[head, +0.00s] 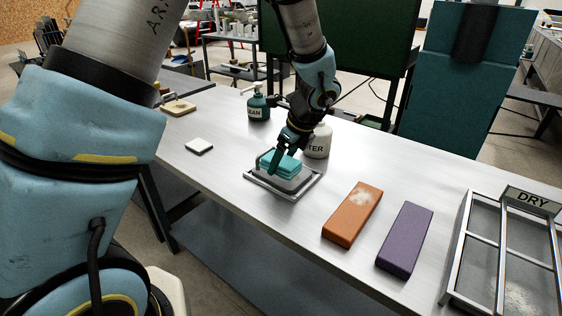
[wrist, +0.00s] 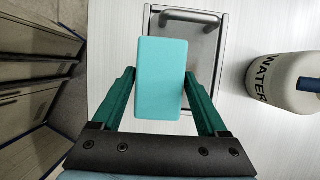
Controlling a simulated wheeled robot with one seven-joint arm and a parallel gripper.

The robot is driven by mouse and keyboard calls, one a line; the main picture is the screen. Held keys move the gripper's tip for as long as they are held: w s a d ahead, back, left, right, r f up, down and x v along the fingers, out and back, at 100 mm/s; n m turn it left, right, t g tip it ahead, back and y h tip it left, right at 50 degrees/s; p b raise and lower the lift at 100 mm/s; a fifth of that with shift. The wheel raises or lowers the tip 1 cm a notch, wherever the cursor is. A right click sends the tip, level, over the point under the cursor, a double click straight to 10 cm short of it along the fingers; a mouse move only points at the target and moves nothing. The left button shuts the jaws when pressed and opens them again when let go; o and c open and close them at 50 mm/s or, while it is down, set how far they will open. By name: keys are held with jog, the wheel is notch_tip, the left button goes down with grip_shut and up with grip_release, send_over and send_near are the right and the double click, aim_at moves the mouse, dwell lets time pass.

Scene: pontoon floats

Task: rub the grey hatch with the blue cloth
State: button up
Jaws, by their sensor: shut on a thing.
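My gripper (head: 281,160) is shut on the blue cloth (head: 285,169), a turquoise folded pad. In the wrist view the cloth (wrist: 160,80) sits between the two green fingers. The grey hatch (head: 297,187) is a small framed panel lying flat on the metal table, under the gripper and cloth. In the wrist view part of the hatch (wrist: 204,48) shows beyond the cloth, with a bar handle (wrist: 190,16) at its far end. The cloth covers part of the hatch. I cannot tell whether the cloth touches it.
A bottle marked WATER (head: 318,142) and a teal pump bottle (head: 258,106) stand behind the hatch. An orange block (head: 352,217) with a pale patch and a purple block (head: 405,240) lie to the right. A rack marked DRY (head: 455,255) is far right. A white pad (head: 199,146) lies left.

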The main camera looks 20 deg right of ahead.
aim_at(283, 160)
jog(key=shift+r+p, duration=1.75)
jog(key=shift+r, duration=0.45)
jog(key=shift+s, duration=0.1)
